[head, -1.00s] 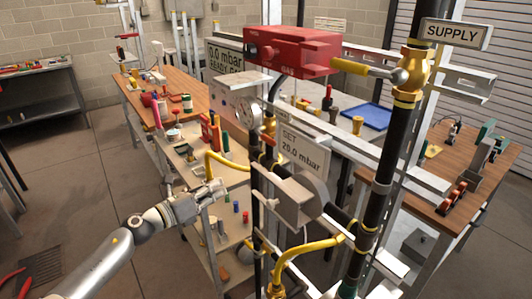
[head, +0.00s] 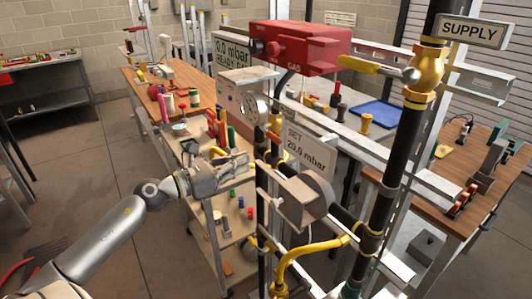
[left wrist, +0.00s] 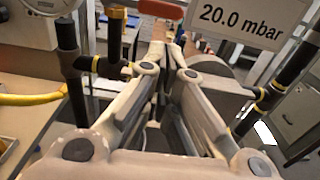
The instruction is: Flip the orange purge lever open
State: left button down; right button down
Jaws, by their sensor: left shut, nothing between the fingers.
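My left gripper (head: 246,161) is shut and empty, just left of the dark vertical gas pipe below the pressure gauge (head: 256,110). In the left wrist view its closed fingertips (left wrist: 175,46) point ahead, below the 20.0 mbar sign (left wrist: 240,24). A red-orange piece (left wrist: 161,8) shows at the top edge there, beyond the fingertips and apart from them in the picture. It may be the purge lever, but I cannot tell for sure. My right gripper is not in view.
A red gas unit (head: 298,47) and a yellow-handled supply valve (head: 358,65) stand above the gripper. A black branch pipe with yellow bands (left wrist: 92,62) lies left of the fingers. A yellow pipe (head: 310,246) bends below. Open floor (head: 110,180) lies left.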

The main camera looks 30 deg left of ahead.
aim_at(270, 133)
pick_arm(q)
jog(key=shift+p+x, duration=1.45)
jog(key=shift+x, duration=2.6)
jog(key=shift+r, duration=0.1)
jog(key=shift+d+r+n+p, duration=0.15)
jog(key=shift+r+n+p, duration=0.05)
jog(key=shift+n+p, duration=0.2)
